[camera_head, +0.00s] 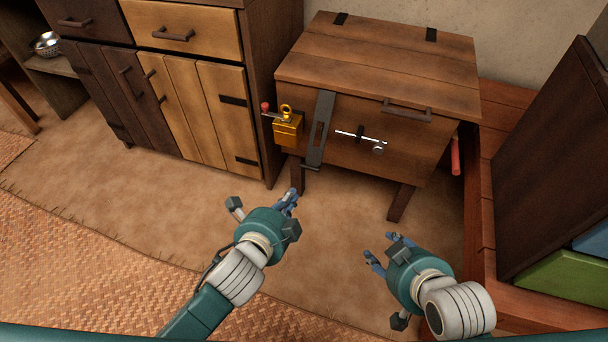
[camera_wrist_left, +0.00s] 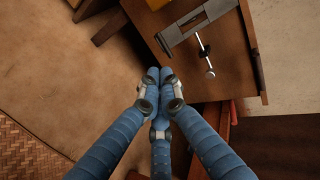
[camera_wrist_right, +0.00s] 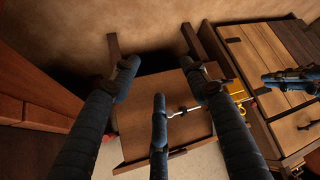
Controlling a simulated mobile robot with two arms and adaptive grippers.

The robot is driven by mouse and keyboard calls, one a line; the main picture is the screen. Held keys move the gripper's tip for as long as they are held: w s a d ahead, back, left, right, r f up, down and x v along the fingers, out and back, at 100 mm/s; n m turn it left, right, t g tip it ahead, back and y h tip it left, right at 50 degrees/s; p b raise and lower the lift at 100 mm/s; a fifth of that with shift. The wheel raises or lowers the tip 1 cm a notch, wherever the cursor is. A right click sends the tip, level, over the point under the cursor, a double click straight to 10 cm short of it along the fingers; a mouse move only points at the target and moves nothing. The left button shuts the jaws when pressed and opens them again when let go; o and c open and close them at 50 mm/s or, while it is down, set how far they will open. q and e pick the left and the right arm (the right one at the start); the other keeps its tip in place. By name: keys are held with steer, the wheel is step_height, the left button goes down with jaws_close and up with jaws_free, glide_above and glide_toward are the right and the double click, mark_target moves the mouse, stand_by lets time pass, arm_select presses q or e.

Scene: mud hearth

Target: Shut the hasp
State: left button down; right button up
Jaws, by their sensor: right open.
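The hasp (camera_head: 320,130) is a dark slotted metal strap on the front of a wooden chest (camera_head: 390,75), hanging from the lid's edge. It also shows in the left wrist view (camera_wrist_left: 196,20). A silver sliding bolt with a knob (camera_head: 378,148) is right of the strap; whether the strap sits over a staple I cannot tell. My left gripper (camera_head: 290,197) is below and left of the strap, apart from it, its fingertips together and empty in the left wrist view. My right gripper (camera_head: 378,252) is open and empty, in front of and below the chest.
A brass-coloured block (camera_head: 288,132) with a ring and a red knob is left of the strap. A cabinet (camera_head: 205,100) stands left, a dark panel (camera_head: 550,150) right. A red handle (camera_head: 455,156) is at the chest's right side. Floor in front is clear.

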steer(key=w+a+r+t+y+b, duration=0.1)
steer(key=w+a+r+t+b, duration=0.1)
steer(key=w+r+t, duration=0.45)
steer(key=w+a+r+t+y+b, duration=0.2)
steer(key=w+a+r+t, duration=0.15)
steer(key=r, duration=0.65)
arm_select(q)
steer(key=x, duration=1.2)
steer(key=shift+w+b, duration=0.15)
steer(key=shift+b, duration=0.25)
arm_select(e)
step_height(320, 180, up, 8)
steer(key=t+y, duration=0.1)
steer(key=t, duration=0.2)
steer(key=shift+s+n, duration=0.25)
steer(key=shift+n, duration=0.05)
arm_select(q)
steer(key=shift+d+f, duration=0.1)
steer(key=shift+f, duration=0.1)
